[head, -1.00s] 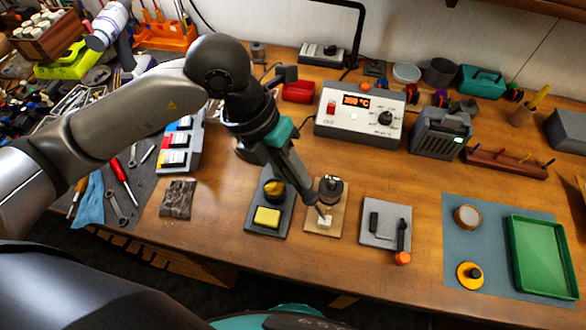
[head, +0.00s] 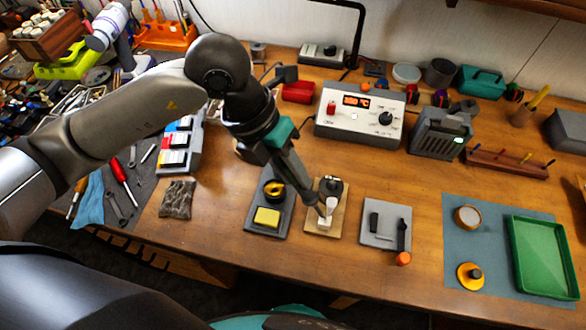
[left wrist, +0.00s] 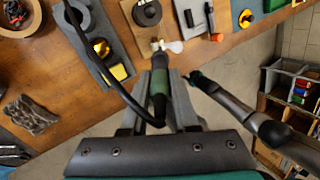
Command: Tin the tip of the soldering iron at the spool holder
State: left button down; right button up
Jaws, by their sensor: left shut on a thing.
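My left gripper (left wrist: 160,112) is shut on the soldering iron (left wrist: 159,85), which has a green-and-black grip and a black cord. In the head view, the left gripper (head: 308,192) points down at the spool holder (head: 313,228), a light wooden base with a dark spool (head: 331,186) and a small white block (head: 324,222). The iron's tip is at the holder, close to the white block. A pale wisp shows beside the tip in the left wrist view. I cannot tell exactly what the tip touches. My right arm shows in the left wrist view; its gripper (left wrist: 194,78) is small and unclear.
Left of the holder is a grey stand (head: 254,226) with a yellow sponge (head: 267,217) and brass wool. Right of it lies a grey plate (head: 386,238) with dark parts. The soldering station (head: 360,112) is behind. A green tray (head: 543,258) is at far right.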

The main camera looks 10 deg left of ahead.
dwell(0.6)
pick_arm(q)
jog(key=shift+r+p, duration=2.2)
jog(key=shift+r, duration=0.85)
